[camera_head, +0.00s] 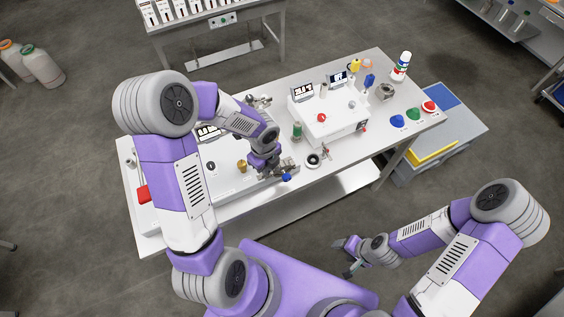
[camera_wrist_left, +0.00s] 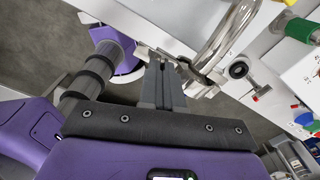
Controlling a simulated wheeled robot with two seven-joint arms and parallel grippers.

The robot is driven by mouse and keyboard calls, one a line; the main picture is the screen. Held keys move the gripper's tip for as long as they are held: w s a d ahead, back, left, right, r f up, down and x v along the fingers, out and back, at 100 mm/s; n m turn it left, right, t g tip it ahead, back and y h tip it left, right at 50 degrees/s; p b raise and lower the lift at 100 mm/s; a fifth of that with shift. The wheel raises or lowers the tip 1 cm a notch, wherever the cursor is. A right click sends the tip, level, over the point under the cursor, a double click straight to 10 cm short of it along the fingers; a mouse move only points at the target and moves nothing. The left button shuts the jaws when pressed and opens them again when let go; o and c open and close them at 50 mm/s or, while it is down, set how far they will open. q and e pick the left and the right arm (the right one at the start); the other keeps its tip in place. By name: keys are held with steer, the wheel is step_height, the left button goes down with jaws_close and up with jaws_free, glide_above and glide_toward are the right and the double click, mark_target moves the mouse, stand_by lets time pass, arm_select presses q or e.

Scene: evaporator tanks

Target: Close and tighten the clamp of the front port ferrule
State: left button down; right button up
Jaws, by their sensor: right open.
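My left gripper (camera_head: 270,170) points down at the front edge of the white tank unit, beside a small metal fitting with clamp parts (camera_head: 288,163). In the left wrist view its two fingers (camera_wrist_left: 165,66) lie close together with a narrow gap. The tips reach metal parts (camera_wrist_left: 203,82) below a bent shiny pipe (camera_wrist_left: 228,38). I cannot tell whether the fingers hold anything, or whether the clamp is closed around the ferrule; the gripper and arm cover much of it. My right gripper (camera_head: 350,266) is open and empty, low in front of the table, away from the fitting.
Colored lids and a bottle (camera_head: 401,65) stand at the right end.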

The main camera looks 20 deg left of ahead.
arm_select(q)
steer(key=shift+r+m+p, duration=0.1)
steer(key=shift+m+p, duration=0.2)
steer(key=shift+m, duration=0.5)
steer(key=shift+m+p, duration=0.8)
steer(key=shift+m, duration=0.1)
steer(key=shift+m, duration=0.3)
steer(key=shift+m, duration=0.6)
steer(key=c, duration=1.3)
jaws_free()
steer(key=shift+o, duration=0.2)
